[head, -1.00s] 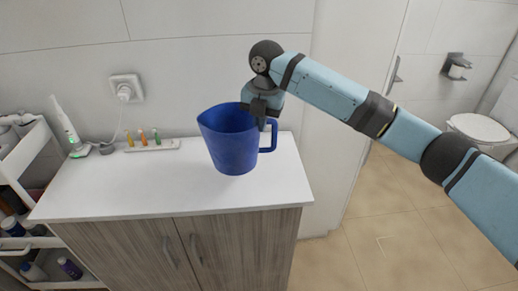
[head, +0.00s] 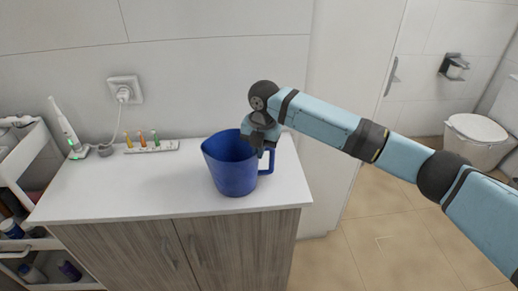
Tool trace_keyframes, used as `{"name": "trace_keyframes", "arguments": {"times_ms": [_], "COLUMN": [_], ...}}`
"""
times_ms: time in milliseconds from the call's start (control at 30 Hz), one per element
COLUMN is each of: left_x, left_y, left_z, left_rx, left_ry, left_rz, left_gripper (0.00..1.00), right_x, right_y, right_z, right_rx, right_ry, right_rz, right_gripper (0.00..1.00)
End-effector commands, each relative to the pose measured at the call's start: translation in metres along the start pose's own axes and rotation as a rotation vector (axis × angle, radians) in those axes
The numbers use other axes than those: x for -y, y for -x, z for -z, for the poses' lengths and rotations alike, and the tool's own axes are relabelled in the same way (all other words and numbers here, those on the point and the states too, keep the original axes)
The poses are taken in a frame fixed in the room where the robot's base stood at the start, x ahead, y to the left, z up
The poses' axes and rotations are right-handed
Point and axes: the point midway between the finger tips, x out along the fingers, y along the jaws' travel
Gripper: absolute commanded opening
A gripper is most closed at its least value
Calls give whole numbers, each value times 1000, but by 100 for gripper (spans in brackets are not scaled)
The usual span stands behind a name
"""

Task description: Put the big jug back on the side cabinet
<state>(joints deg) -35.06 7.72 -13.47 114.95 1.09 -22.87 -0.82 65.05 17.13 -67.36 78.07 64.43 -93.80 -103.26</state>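The big blue jug (head: 234,172) is upright over the white top of the side cabinet (head: 120,190), toward its right part. Its base looks to be at the surface, but I cannot tell whether it is touching. Its spout points left and its handle (head: 268,168) points right. My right gripper (head: 264,150) comes down from above at the jug's handle side and is shut on the jug near the top of the handle. The fingertips are partly hidden by the jug and handle. My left gripper is not in view.
A toothbrush charger with an electric toothbrush (head: 66,128) and a small holder with coloured brush heads (head: 152,147) stand at the back left of the cabinet. A white cart (head: 22,165) with bottles is at left. The cabinet's front middle is clear.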

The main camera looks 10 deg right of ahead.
Motion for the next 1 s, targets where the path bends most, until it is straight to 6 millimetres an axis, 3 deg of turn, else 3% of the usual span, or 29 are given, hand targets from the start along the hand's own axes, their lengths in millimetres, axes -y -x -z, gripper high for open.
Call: {"name": "trace_keyframes", "arguments": {"times_ms": [33, 133, 467, 633, 1000], "left_x": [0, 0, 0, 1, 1], "left_y": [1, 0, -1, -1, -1], "left_z": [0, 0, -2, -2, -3], "left_rx": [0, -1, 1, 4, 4], "left_ry": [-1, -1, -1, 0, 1], "left_rz": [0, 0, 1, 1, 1], "left_gripper": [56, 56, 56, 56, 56], "right_x": [0, 0, 0, -1, -1], "right_y": [-1, -1, 1, 24, 101], "right_z": [0, 0, 0, 0, -1], "right_rx": [-1, -1, 1, 1, 2], "right_ry": [0, 0, 0, 0, 0], "right_rz": [0, 0, 0, -2, -1], "right_gripper": [4, 27, 27, 27, 27]}}
